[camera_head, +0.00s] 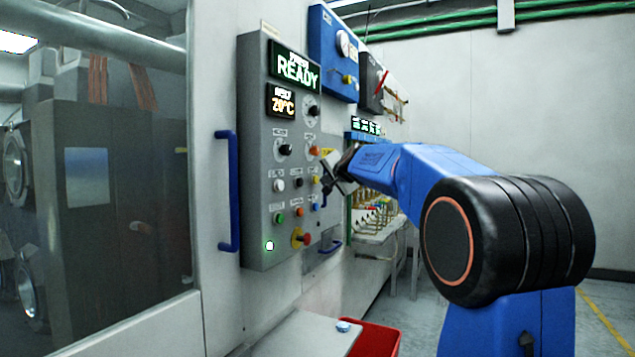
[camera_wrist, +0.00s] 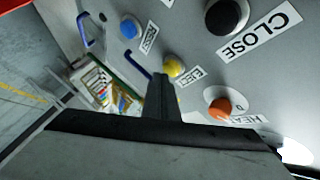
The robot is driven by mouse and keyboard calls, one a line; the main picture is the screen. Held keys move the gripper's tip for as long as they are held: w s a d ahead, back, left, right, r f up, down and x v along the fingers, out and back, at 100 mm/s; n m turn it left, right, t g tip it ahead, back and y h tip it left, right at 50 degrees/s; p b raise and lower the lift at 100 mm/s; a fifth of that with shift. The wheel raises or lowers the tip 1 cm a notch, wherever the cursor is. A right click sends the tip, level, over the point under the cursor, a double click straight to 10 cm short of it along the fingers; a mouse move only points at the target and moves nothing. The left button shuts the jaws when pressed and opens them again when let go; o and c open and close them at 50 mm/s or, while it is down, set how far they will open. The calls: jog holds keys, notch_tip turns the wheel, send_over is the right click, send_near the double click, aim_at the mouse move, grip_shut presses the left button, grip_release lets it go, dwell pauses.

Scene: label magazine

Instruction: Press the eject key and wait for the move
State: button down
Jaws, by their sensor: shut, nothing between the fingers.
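The eject key is a small yellow round button (camera_wrist: 174,66) with an "EJECT" label beside it in the wrist view. In the head view a yellow button (camera_head: 316,180) shows on the grey control panel (camera_head: 255,190), right by my gripper. My gripper (camera_head: 330,182) is shut and empty in front of the panel's right edge. In the wrist view its dark fingertips (camera_wrist: 160,82) are just below and left of the yellow key. I cannot tell whether they touch it.
An orange button (camera_wrist: 220,107), a black knob (camera_wrist: 225,15) labelled "CLOSE" and a blue button (camera_wrist: 130,27) surround the key. A blue handle (camera_head: 228,190) stands left of the panel. A red bin (camera_head: 376,340) is low in front. A rack with bottle-like items (camera_head: 372,218) is behind my arm.

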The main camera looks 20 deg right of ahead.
jog(key=shift+w+a, duration=0.3)
jog(key=shift+w, duration=0.05)
dwell(0.9)
jog(key=shift+s+d, duration=0.55)
jog(key=shift+s, duration=0.15)
dwell(0.3)
jog(key=shift+s+d, duration=0.8)
jog(key=shift+s, duration=0.2)
jog(key=shift+s+d, duration=0.75)
jog(key=shift+s, duration=0.2)
